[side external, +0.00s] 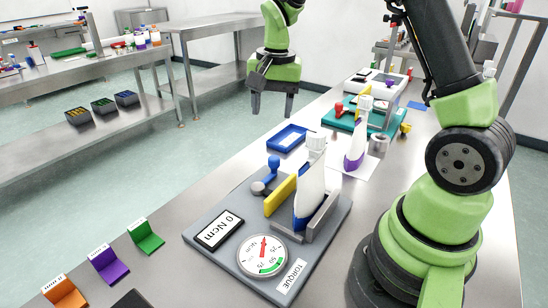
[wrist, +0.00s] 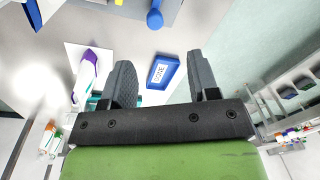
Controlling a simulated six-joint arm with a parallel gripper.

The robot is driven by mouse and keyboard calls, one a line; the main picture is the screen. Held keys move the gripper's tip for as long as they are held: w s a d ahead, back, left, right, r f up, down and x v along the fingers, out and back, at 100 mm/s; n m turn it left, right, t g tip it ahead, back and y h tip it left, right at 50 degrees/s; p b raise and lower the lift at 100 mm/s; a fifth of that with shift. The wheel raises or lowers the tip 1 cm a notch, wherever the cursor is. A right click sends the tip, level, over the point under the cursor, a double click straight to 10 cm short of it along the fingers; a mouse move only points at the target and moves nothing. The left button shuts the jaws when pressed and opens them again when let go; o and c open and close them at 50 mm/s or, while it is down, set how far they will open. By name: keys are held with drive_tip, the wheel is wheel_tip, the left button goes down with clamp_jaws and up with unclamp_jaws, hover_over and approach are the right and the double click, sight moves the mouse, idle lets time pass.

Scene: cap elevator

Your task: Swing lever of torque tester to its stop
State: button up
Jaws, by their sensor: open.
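The torque tester is a grey plate (side external: 205,233) on the table in the side external view. It carries a round dial (side external: 262,256) marked Ncm, a display reading 0 Ncm (side external: 219,230), and a white bottle (side external: 310,185) standing in a holder. A lever with a blue knob (side external: 273,163) stands at its back left, beside a yellow bar (side external: 281,195). The blue knob also shows at the top of the wrist view (wrist: 155,18). My gripper (side external: 271,108) is open and empty, high above and behind the tester. Its two fingers show apart in the wrist view (wrist: 160,80).
A blue tray (side external: 287,139) lies behind the tester. A white bottle with a purple base (side external: 356,150) stands on a white sheet. A teal fixture (side external: 350,120) is farther back. Orange, purple (side external: 109,264) and green holders line the front left. The air around my gripper is clear.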

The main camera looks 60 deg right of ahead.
drive_tip(key=m+g, duration=0.1)
hover_over(274, 157)
wheel_tip(274, 157, down, 4)
drive_tip(key=shift+f, duration=0.2)
wheel_tip(274, 157, down, 10)
drive_tip(key=shift+r, duration=0.1)
clamp_jaws()
